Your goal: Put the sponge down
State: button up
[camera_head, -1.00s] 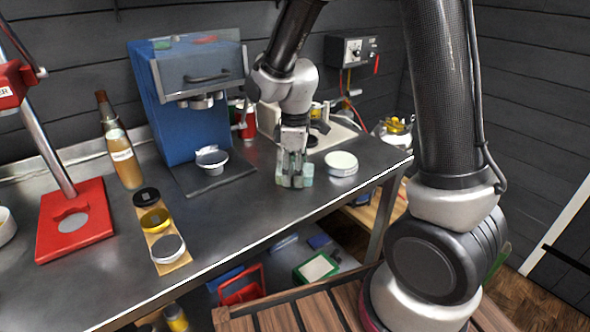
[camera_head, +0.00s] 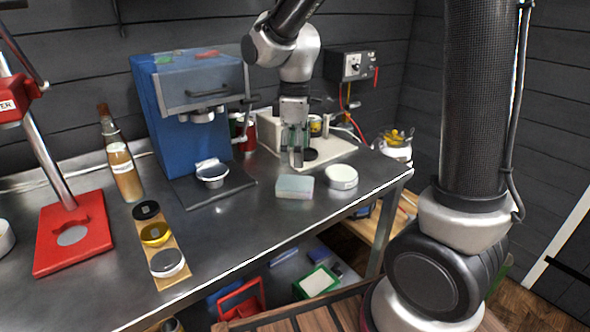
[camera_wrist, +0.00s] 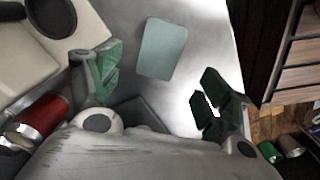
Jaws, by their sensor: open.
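The sponge (camera_head: 294,187) is a pale grey-green block lying flat on the steel counter (camera_head: 245,232), just left of a round white-lidded tin (camera_head: 341,177). The wrist view shows the sponge (camera_wrist: 162,48) on the counter beyond and between the spread fingers, touching neither. My gripper (camera_head: 294,158) points down above and behind the sponge. It is open and empty. Its green-padded fingers stand wide apart in the wrist view (camera_wrist: 160,85).
A blue machine (camera_head: 200,120) with a metal cup (camera_head: 211,173) stands to the left. A cream tray (camera_head: 330,150) lies behind my gripper. A wooden strip with round pieces (camera_head: 160,248), a bottle (camera_head: 122,165) and a red-based stand (camera_head: 72,235) are further left. The counter's front middle is clear.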

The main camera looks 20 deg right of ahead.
jog(key=s+d+r+m+t, duration=0.2)
jog(key=s+d+r+m, duration=0.4)
jog(key=s+d+r, duration=0.25)
jog(key=s+d+m+t, duration=0.2)
jog(key=s+d+m, duration=0.4)
jog(key=s, duration=0.4)
jog(key=shift+s+d+r+m, duration=0.2)
jog(key=shift+s+r+m, duration=0.1)
jog(key=shift+r, duration=0.15)
jog(key=shift+o, duration=0.6)
jog(key=shift+f, duration=0.1)
